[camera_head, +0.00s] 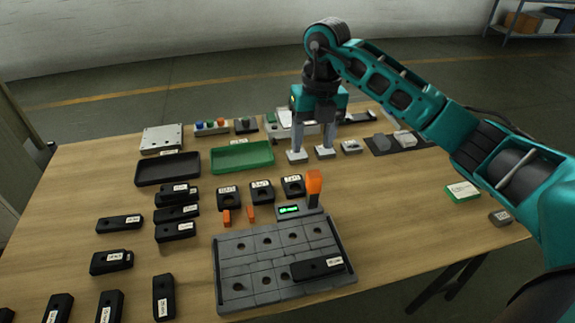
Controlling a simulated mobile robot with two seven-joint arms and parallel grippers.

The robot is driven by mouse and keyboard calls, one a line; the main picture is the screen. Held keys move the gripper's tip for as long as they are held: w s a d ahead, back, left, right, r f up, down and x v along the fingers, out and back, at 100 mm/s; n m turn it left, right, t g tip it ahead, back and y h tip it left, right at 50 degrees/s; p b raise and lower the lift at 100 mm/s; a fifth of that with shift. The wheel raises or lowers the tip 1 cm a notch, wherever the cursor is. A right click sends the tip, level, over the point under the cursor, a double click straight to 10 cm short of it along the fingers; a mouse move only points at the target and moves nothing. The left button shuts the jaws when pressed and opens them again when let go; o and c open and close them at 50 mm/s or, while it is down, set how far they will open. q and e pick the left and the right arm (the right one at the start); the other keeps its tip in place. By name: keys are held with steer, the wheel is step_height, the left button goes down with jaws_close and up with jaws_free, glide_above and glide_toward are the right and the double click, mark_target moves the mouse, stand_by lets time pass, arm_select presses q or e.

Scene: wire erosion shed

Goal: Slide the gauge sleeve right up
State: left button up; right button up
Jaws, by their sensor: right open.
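A small grey gauge (287,210) with a lit green display stands at the back edge of the grey block plate. An upright orange piece (314,183) on a dark stem stands at its right end; I cannot tell for sure whether this is the gauge sleeve. My right gripper (311,155) points down over the back of the table, beyond the gauge. Its two pale fingers are apart, with nothing seen between them. It is apart from the gauge and the orange piece. My left gripper is not in view.
A green tray (243,168) and a black tray (168,181) lie left of the gripper. The grey block plate (226,262) carries a black labelled bar (318,268). Several black bars lie on the left. Black holders (262,192) stand behind the gauge.

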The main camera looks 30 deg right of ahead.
mark_target(315, 174)
steer(key=shift+h, duration=0.4)
steer(key=f, duration=0.4)
steer(key=d+f, duration=0.1)
steer(key=f, duration=0.7)
steer(key=shift+w+d, duration=0.25)
steer(key=shift+r, duration=0.1)
jaws_close()
